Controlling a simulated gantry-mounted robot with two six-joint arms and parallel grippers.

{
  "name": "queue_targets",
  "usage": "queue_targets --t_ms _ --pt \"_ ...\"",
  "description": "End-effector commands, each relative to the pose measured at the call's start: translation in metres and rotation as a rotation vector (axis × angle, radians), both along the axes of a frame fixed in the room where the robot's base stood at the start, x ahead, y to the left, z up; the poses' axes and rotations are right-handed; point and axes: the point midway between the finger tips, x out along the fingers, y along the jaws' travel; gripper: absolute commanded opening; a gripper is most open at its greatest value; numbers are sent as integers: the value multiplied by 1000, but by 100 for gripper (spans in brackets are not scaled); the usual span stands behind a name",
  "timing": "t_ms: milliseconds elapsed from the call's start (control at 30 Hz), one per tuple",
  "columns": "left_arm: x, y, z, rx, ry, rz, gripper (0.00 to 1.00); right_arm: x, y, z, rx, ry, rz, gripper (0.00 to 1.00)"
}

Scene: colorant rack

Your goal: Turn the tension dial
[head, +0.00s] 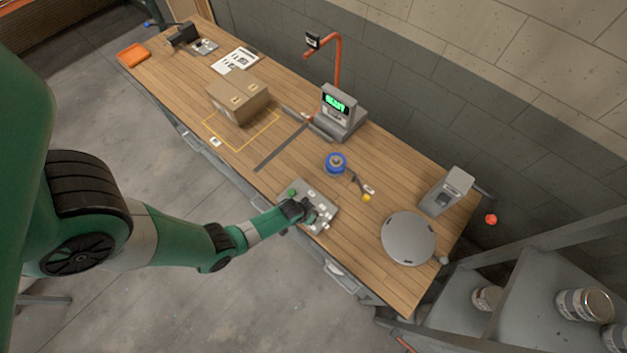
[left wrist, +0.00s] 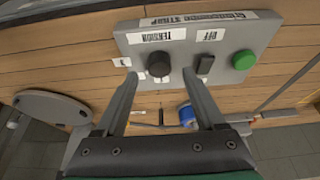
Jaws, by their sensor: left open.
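The tension dial is a round black knob (left wrist: 159,64) on a grey control panel (left wrist: 195,28), beside a label reading TENSION. In the left wrist view my left gripper (left wrist: 160,78) is open, with one finger to each side of the dial and the dial between and just beyond the fingertips. I cannot tell whether the fingers touch it. In the head view my left gripper (head: 308,212) is over the panel (head: 330,200) and hides the dial. My right gripper is in neither view.
On the panel are a black switch (left wrist: 205,65) by an OFF label and a green button (left wrist: 243,61). A blue roll (head: 336,162), a grey round plate (head: 408,238), a scale with a green display (head: 341,112) and a cardboard box (head: 238,100) stand on the wooden bench (head: 290,140).

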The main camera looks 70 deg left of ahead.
Motion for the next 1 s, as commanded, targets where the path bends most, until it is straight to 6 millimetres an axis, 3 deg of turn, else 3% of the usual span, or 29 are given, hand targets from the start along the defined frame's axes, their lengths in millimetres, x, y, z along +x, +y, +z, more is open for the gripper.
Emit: queue_targets --t_ms 33,167,500,900,1000 --pt "3 2 -13 1 0 0 72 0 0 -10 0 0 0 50" --pt "8 5 -24 0 0 0 72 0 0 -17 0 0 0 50" --pt "9 6 -25 1 -1 0 70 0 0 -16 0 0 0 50" --pt "9 6 -25 1 -1 0 0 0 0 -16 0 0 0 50" --pt "9 6 -25 1 -1 0 0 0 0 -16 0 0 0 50"
